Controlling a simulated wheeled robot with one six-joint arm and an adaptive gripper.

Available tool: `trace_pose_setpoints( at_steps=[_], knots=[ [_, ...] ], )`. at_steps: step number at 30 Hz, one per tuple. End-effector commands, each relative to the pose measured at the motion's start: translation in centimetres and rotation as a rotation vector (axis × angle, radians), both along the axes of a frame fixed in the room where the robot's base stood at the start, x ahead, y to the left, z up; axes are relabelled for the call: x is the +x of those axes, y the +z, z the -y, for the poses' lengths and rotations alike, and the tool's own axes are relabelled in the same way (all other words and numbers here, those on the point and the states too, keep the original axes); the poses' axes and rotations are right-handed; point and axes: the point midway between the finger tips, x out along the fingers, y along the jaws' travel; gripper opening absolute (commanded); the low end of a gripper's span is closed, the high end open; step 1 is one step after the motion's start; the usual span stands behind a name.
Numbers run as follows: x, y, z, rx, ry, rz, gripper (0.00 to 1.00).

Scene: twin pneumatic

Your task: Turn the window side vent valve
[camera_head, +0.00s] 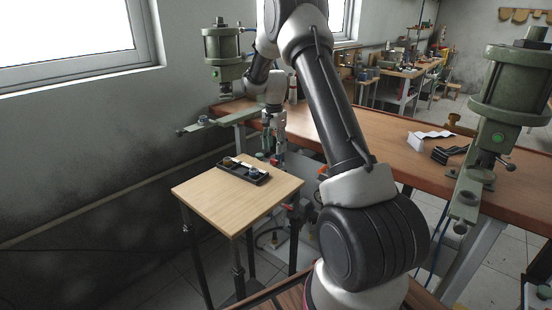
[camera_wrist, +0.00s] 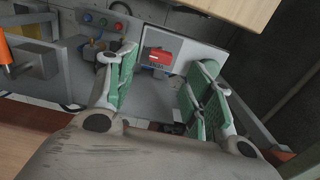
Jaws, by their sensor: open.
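My gripper (camera_head: 277,152) points down below and right of this press, beside the small wooden table. In the wrist view my gripper (camera_wrist: 168,62) is open, its green finger pads apart with nothing between them. Beyond the fingers is a light panel (camera_wrist: 210,60) with a red-labelled unit (camera_wrist: 158,57); blue and brass fittings (camera_wrist: 95,52) lie to its left.
The small wooden table (camera_head: 230,205) holds a black tray (camera_head: 243,173) with small parts. A long brown bench (camera_head: 390,150) runs behind my arm. A second green press (camera_head: 510,90) stands at right. Coloured buttons (camera_wrist: 103,22) and an orange handle (camera_wrist: 5,57) show in the wrist view.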

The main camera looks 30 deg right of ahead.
Motion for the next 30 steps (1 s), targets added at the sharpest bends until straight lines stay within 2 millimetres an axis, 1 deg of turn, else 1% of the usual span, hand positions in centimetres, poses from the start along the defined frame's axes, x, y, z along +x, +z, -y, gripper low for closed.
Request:
trace_pose_setpoints(
  at_steps=[1, 3, 6, 9, 13, 20, 23, 27, 28, 30],
  knots=[
    [-0.1, -1.1, 0.0, 0.001, 0.001, -0.003, 0.52],
    [-0.1, -2.3, 0.0, 0.001, 0.001, -0.003, 0.52],
    [-0.1, -3.9, 0.0, 0.001, 0.002, -0.003, 0.52],
    [-0.1, -4.9, 0.0, 0.000, 0.002, -0.002, 0.52],
    [0.0, -5.6, 0.0, 0.000, 0.003, -0.001, 0.52],
    [0.0, -5.7, 0.0, 0.000, 0.003, 0.000, 0.52],
    [0.0, -5.7, 0.0, 0.000, 0.003, 0.000, 0.35],
    [0.0, -5.7, 0.0, 0.000, 0.003, 0.000, 0.10],
    [0.0, -5.7, 0.0, 0.000, 0.003, 0.000, 0.06],
    [0.0, -5.7, 0.0, 0.000, 0.003, 0.000, 0.06]
  ],
)
